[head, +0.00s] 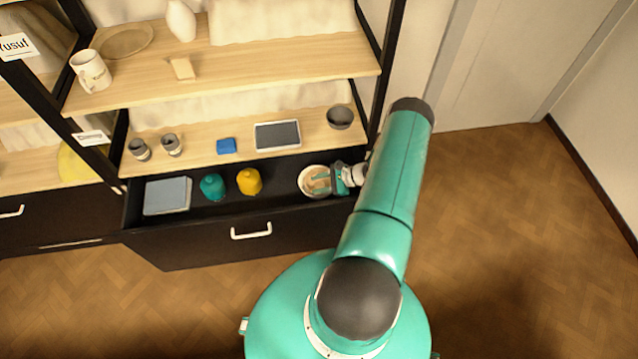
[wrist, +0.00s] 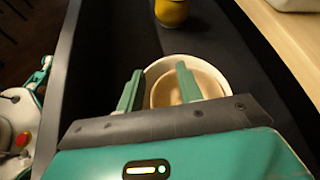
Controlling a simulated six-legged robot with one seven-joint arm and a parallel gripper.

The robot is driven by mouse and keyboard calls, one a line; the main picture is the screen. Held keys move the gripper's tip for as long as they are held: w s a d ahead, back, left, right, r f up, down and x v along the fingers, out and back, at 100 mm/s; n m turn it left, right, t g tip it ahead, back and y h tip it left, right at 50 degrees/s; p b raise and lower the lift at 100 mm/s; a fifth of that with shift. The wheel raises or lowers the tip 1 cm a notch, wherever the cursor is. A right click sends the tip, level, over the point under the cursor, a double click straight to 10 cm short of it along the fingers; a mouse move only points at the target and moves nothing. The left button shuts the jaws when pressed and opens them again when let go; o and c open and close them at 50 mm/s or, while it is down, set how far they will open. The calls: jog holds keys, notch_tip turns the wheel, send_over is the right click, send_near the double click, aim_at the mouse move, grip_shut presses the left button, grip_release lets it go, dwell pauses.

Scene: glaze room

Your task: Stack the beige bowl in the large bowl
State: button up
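A pale cream bowl (head: 304,179) sits at the right end of the open drawer. In the wrist view, its light rim (wrist: 222,73) surrounds a beige round shape (wrist: 163,92). I cannot tell whether that is a second, smaller bowl nested inside or the bowl's own interior. My gripper (head: 322,183) is over this bowl. In the wrist view my gripper (wrist: 158,84) has its fingers apart, the left one beside the bowl's left edge and the right one over its inside. Nothing is visibly clamped. A dark grey bowl (head: 340,117) stands on the shelf above.
The drawer (head: 200,243) also holds a yellow object (head: 249,182), a teal object (head: 213,187) and a light blue box (head: 167,196). Above it, the shelf (head: 190,140) carries two grey cups, a blue block (head: 226,146) and a grey tray (head: 277,135). Open floor lies right.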

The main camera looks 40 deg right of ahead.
jog(key=shift+r, duration=0.25)
jog(key=v, duration=1.2)
jog(key=shift+r, duration=0.45)
